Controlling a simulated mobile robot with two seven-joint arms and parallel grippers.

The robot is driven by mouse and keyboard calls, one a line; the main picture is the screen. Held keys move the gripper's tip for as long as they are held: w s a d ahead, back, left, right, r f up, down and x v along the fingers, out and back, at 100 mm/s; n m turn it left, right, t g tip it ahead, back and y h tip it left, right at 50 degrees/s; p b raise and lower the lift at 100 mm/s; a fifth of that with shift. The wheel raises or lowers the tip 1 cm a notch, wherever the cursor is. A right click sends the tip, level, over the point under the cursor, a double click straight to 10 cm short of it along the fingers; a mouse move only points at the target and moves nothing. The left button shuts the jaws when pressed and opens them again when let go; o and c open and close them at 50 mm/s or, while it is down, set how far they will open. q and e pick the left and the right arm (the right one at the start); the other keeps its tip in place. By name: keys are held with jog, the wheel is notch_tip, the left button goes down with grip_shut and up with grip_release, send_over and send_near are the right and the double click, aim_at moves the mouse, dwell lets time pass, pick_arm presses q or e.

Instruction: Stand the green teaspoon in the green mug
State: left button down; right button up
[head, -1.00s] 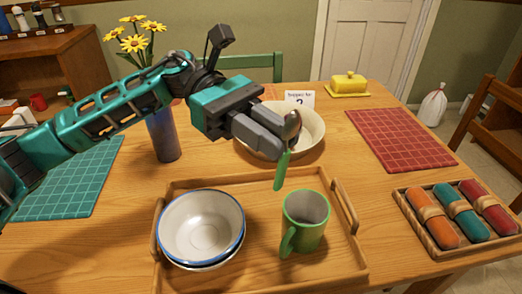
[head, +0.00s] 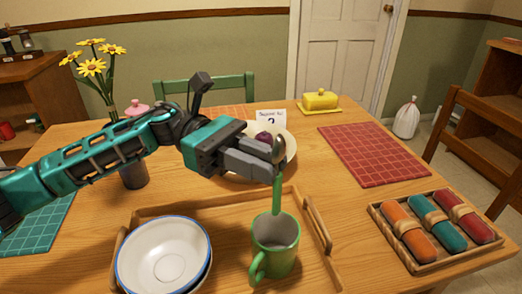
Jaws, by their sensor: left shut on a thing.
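The green teaspoon (head: 277,192) hangs upright, with its metal bowl at the top and its green handle pointing down. My left gripper (head: 273,163) is shut on it near the bowl end. The green mug (head: 272,258) stands upright on the wooden tray, its handle toward the front left. The spoon's lower tip overlaps the mug's far rim in the picture; I cannot tell whether it is above, behind or just inside the opening. My right gripper is out of view.
White bowls (head: 162,256) sit left of the mug on the tray (head: 318,228). A pale dish with a purple item (head: 263,139) stands behind my gripper. A flower vase (head: 133,174) is at left. Rolled napkins (head: 437,225) lie in a box at right, near a red placemat (head: 373,155).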

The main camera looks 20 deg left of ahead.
aim_at(273, 210)
pick_arm(q)
notch_tip(273, 210, down, 5)
jog(key=b, duration=0.3)
jog(key=shift+r+b, duration=0.2)
jog(key=shift+b, duration=0.1)
jog(key=shift+f+b, duration=0.65)
jog(key=shift+b, duration=0.05)
notch_tip(273, 210, down, 2)
jog(key=shift+f+b, duration=0.15)
jog(key=shift+b, duration=1.1)
jog(key=shift+f+b, duration=0.2)
jog(key=shift+b, duration=0.1)
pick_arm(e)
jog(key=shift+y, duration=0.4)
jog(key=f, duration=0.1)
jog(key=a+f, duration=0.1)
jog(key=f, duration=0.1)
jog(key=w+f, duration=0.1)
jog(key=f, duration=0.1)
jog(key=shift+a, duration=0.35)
pick_arm(q)
jog(key=c, duration=0.9)
grip_release()
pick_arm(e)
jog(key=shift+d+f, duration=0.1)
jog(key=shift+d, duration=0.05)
